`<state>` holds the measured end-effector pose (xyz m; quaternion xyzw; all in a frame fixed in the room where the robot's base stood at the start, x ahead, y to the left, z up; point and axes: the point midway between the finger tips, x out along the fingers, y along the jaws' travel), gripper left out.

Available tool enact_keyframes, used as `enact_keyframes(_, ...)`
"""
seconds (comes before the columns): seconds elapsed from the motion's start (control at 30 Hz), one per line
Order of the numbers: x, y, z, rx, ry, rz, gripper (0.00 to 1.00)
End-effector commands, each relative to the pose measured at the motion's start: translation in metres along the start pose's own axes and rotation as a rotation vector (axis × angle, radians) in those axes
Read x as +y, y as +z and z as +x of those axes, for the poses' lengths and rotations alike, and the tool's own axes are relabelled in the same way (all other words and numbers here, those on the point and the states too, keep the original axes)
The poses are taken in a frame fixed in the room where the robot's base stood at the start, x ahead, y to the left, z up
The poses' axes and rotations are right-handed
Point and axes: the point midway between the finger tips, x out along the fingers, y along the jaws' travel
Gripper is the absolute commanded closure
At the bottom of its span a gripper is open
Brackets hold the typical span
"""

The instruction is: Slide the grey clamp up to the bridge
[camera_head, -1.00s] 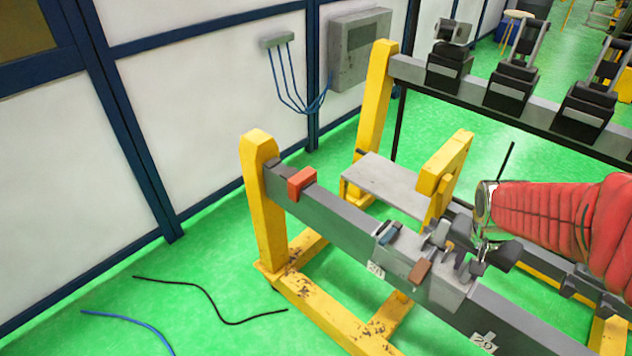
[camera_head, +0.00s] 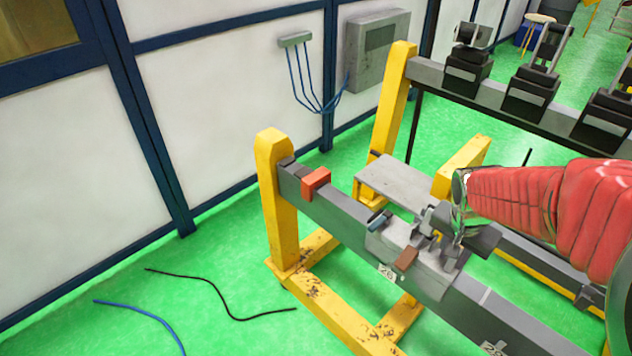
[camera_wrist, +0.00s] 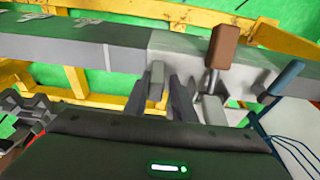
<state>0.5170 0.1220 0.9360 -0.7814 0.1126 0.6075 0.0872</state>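The grey clamp (camera_head: 388,243) is a light grey block seated on the dark front rail (camera_head: 345,222). It has a brown handle (camera_head: 405,259) and a blue handle (camera_head: 379,219); the brown handle also shows in the wrist view (camera_wrist: 224,46). A flat grey plate (camera_head: 400,182), perhaps the bridge, lies just behind the rail; whether the clamp touches it I cannot tell.
An orange-red block (camera_head: 316,182) sits on the rail near its far end, by a yellow post (camera_head: 275,185). A rear rail (camera_head: 445,78) carries several black fixtures. Cables (camera_head: 215,290) lie on the green floor. The rail between clamp and orange block is clear.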

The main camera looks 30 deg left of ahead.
Motion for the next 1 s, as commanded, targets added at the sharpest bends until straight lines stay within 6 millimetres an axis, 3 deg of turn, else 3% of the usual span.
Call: enact_keyframes(1.0,-0.072,0.000,0.000,0.002,-0.003,-0.002,0.78)
